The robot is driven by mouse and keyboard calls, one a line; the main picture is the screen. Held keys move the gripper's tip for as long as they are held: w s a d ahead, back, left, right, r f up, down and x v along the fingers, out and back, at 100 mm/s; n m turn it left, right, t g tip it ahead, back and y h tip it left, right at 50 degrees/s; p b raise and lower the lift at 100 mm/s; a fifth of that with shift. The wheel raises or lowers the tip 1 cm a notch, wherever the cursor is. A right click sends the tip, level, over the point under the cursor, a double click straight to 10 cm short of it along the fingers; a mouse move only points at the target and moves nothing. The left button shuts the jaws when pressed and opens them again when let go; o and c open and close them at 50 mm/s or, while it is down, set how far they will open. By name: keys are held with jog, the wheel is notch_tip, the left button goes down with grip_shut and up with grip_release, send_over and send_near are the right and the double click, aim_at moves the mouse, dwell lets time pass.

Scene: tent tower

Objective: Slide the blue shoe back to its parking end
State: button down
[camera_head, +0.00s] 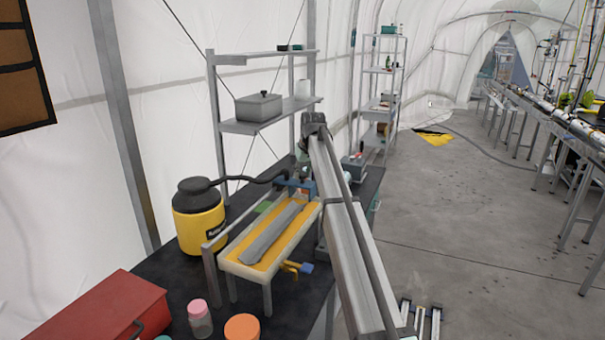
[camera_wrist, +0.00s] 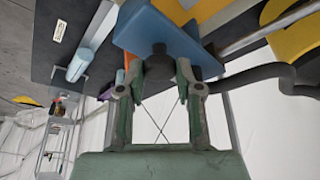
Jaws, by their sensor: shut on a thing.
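The blue shoe (camera_head: 297,186) sits at the far end of the raised bench frame (camera_head: 237,268), which has a pale rim and a yellow bed. It fills the upper middle of the wrist view (camera_wrist: 150,30), with a dark knob (camera_wrist: 159,64) on its near side. My gripper (camera_wrist: 163,74) is shut on that knob, with one green finger on each side. In the head view my arm hides most of the gripper and part of the shoe. A long grey piece (camera_head: 272,235) lies along the yellow bed, its far end near the shoe.
A yellow and black canister (camera_head: 199,222) stands left of the frame; its black hose (camera_head: 245,180) runs towards the shoe.

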jog(key=shift+w+d, duration=0.1)
jog(key=shift+w, duration=0.1)
jog(key=c, duration=0.8)
grip_release()
jog(key=shift+w, duration=0.1)
jog(key=shift+f, duration=0.1)
jog(key=v, duration=1.2)
